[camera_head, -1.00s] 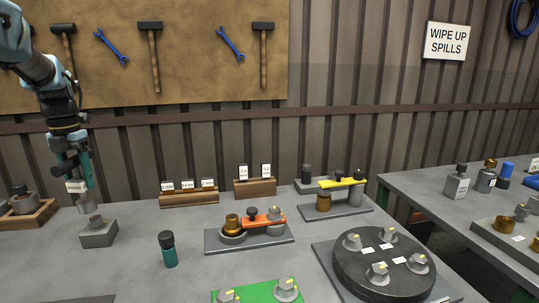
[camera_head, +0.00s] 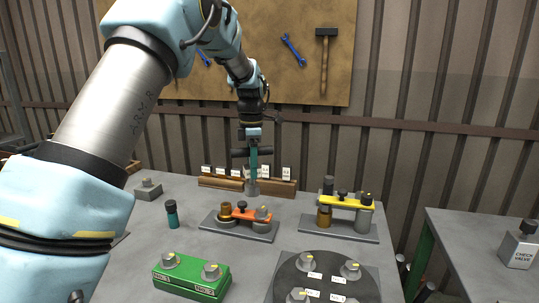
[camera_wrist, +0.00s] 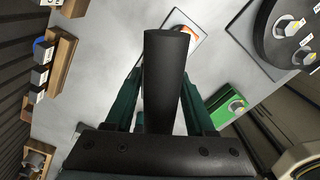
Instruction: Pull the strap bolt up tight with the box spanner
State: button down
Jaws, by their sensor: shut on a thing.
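My gripper (camera_head: 253,165) hangs pointing down, its teal fingers shut on the box spanner. The spanner's grey lower end (camera_head: 252,188) shows below the fingers, and its dark handle (camera_wrist: 165,80) fills the middle of the wrist view. The orange strap (camera_head: 243,213) lies across a brass and a grey fitting on a grey plate, with a small black-headed bolt (camera_head: 241,205) at its middle. In the head view the spanner's end is just above and behind this strap, apart from it. In the wrist view the spanner partly hides the orange strap (camera_wrist: 188,33).
A yellow strap assembly (camera_head: 345,203) stands to the right. Labelled wooden racks (camera_head: 221,183) stand behind. A green block (camera_head: 190,277) and a dark round plate (camera_head: 325,275) are in front. A teal bottle-like piece (camera_head: 172,214) stands to the left.

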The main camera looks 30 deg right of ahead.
jog(key=shift+s+d+f+n+p, duration=0.1)
jog(key=shift+s+f+n+p, duration=0.1)
jog(key=shift+s+n+p, duration=1)
jog(key=shift+s+d+f+n+p, duration=0.15)
jog(key=shift+s+f+n+p, duration=0.25)
jog(key=shift+n, duration=1.55)
jog(key=shift+s+d+f+n+p, duration=0.1)
jog(key=shift+s+n+p, duration=0.7)
jog(key=shift+n, duration=0.75)
jog(key=shift+s, duration=0.1)
jog(key=shift+r, duration=0.1)
